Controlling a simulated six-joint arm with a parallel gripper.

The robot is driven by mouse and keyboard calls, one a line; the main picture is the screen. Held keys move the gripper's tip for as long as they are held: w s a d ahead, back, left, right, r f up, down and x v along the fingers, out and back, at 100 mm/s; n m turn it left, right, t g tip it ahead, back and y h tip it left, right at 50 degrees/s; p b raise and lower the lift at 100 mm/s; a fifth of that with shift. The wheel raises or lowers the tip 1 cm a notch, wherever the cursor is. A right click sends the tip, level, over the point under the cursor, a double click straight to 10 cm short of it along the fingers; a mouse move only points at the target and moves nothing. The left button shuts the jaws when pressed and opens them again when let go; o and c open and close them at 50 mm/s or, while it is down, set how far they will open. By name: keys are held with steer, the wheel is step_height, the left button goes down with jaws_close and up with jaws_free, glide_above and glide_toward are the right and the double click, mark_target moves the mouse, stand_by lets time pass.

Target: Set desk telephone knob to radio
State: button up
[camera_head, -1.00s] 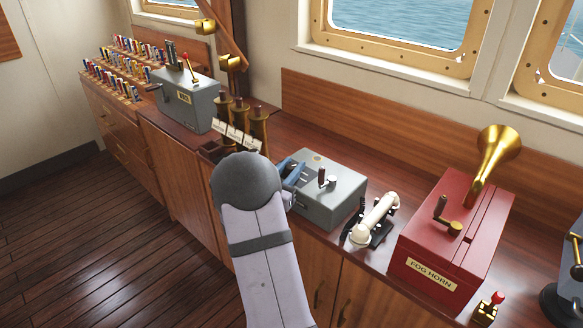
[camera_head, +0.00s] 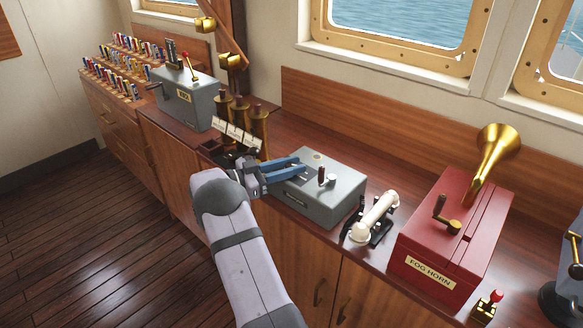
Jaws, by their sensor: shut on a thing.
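The grey box (camera_head: 318,209), which I take to be the desk telephone's body, stands on the wooden counter. A white handset (camera_head: 374,216) lies on a black cradle beside it to the right. My gripper (camera_head: 303,168) reaches in from the left over the left part of the box's top. Its blue fingers are shut on a small part there, which I take to be the knob; the fingers mostly hide it. I cannot read the knob's setting or its labels. A dark upright lever (camera_head: 321,174) and a small pale knob (camera_head: 331,180) stand on the box to the right of the fingertips.
A red fog horn box (camera_head: 436,250) with a brass horn (camera_head: 488,158) and crank stands right of the handset. Brass tubes (camera_head: 239,116) with dark handles stand close behind my gripper. Another grey box (camera_head: 186,100) with levers is farther left. Bare counter lies behind the telephone.

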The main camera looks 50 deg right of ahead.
steer(key=shift+f+m+g+y+b, duration=0.1)
steer(key=shift+m+g+y+b, duration=0.25)
steer(key=shift+m+g+y, duration=0.45)
steer(key=shift+m+g+y+b, duration=0.3)
steer(key=shift+m+g+b, duration=0.25)
steer(key=shift+g, duration=0.55)
steer(key=o, duration=1.1)
steer(key=shift+c, duration=0.2)
steer(key=shift+a, duration=0.1)
steer(key=b+v, duration=0.1)
steer(key=v, duration=0.6)
